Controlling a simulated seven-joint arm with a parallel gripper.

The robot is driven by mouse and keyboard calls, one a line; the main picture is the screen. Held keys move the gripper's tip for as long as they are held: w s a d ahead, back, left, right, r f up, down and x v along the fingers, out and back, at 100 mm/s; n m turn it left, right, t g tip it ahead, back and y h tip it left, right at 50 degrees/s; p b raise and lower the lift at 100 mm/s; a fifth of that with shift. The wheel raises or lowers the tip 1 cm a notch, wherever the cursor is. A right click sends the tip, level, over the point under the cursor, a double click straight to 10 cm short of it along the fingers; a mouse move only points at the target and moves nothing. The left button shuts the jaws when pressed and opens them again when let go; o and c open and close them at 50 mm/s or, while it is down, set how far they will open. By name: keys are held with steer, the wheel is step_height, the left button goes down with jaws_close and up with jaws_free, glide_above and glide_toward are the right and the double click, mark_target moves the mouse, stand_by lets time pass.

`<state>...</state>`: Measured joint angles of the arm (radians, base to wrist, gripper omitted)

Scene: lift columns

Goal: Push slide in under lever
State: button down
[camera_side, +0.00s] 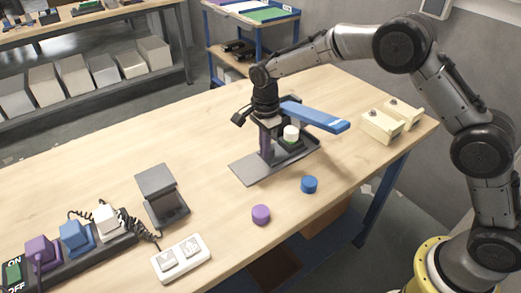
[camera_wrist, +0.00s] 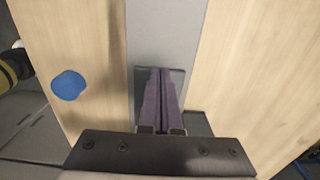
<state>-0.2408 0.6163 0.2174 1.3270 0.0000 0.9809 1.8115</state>
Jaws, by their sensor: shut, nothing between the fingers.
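A blue lever (camera_side: 315,117) reaches out to the right over a dark stand in the side view. A white cylinder (camera_side: 291,132) stands on a dark, green-edged piece beneath it. A flat grey plate (camera_side: 250,171) runs out from the stand toward the left front; it is also in the wrist view (camera_wrist: 156,30). I cannot tell clearly which part is the slide. My gripper (camera_side: 267,157) points down over the plate, left of the white cylinder. Its purple fingers (camera_wrist: 160,72) are shut and empty. I cannot tell whether the tips touch anything.
A blue cylinder (camera_side: 309,185) and a purple cylinder (camera_side: 261,214) stand near the front edge. Cream blocks (camera_side: 391,120) lie at the right. A dark grey stand (camera_side: 162,195), a white switch panel (camera_side: 181,259) and a power strip (camera_side: 75,252) are at the left. The table's back left is clear.

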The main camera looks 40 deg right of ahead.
steer(key=shift+d, duration=1.45)
steer(key=shift+a, duration=0.3)
steer(key=shift+r, duration=3)
